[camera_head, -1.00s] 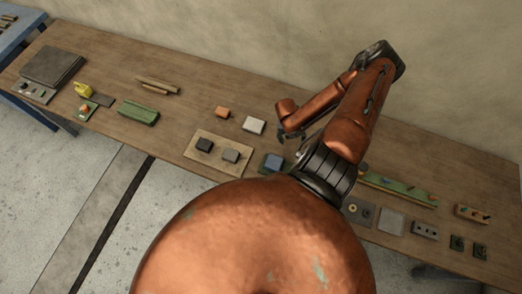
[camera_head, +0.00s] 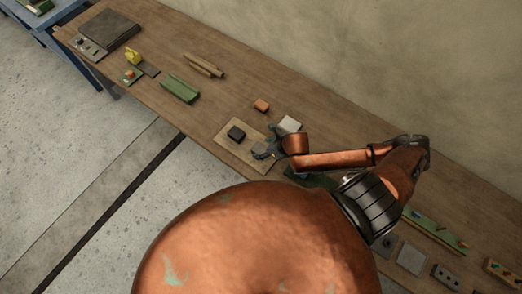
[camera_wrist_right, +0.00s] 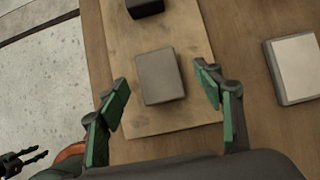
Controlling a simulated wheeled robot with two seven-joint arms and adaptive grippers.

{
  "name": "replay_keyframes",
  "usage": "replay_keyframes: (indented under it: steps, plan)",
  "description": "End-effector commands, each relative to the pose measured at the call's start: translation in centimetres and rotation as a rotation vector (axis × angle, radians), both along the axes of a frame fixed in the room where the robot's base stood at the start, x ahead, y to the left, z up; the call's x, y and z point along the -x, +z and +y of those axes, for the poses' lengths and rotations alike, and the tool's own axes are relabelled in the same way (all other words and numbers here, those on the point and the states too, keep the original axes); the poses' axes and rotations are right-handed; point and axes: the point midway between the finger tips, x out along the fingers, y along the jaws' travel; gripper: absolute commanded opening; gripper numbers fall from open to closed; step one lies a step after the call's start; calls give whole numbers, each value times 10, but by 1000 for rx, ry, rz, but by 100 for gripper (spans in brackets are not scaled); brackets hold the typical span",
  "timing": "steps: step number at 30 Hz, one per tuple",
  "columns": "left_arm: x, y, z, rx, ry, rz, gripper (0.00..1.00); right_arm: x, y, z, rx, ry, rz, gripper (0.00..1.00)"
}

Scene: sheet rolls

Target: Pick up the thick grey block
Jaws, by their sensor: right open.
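The thick grey block (camera_wrist_right: 160,76) lies on a light wooden board (camera_wrist_right: 125,45) in the right wrist view. My right gripper (camera_wrist_right: 164,84) is open above it, with one green-padded finger to each side and clear gaps to the block. In the head view the right gripper (camera_head: 270,146) is over the right part of the board (camera_head: 228,146) and mostly covers the grey block there. My left gripper cannot be made out in the head view.
A black block (camera_head: 236,132) shares the board. A pale block (camera_head: 290,124) and an orange block (camera_head: 262,106) lie behind it. Green and brown pieces lie to the left. A dark forked shape (camera_wrist_right: 22,163) at the lower left of the wrist view is unclear.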

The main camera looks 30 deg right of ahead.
Motion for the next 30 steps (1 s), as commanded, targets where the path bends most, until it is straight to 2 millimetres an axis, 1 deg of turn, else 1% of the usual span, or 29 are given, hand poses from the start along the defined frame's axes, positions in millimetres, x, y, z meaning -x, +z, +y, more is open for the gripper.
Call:
replay_keyframes:
  steps: [3, 6, 10, 15, 17, 30]
  plan:
    - [0, 0, 0, 0, 0, 0, 40, -7, -15, 5, -2, -3, 2, 61]
    - [0, -1, 0, 0, 0, 0, 40, -13, -24, 7, -2, -2, 2, 61]
    - [0, -1, 0, 0, 0, 0, 40, -15, -28, 8, -2, -2, 2, 61]
    - [0, -1, -1, 1, 0, 0, 40, -15, -28, 8, -1, -1, 3, 61]
    - [0, -1, -1, 1, 0, 0, 40, -15, -28, 8, -1, -1, 3, 57]
    - [-1, -1, -1, 1, 0, -1, 40, -14, -28, 8, -1, -1, 3, 27]
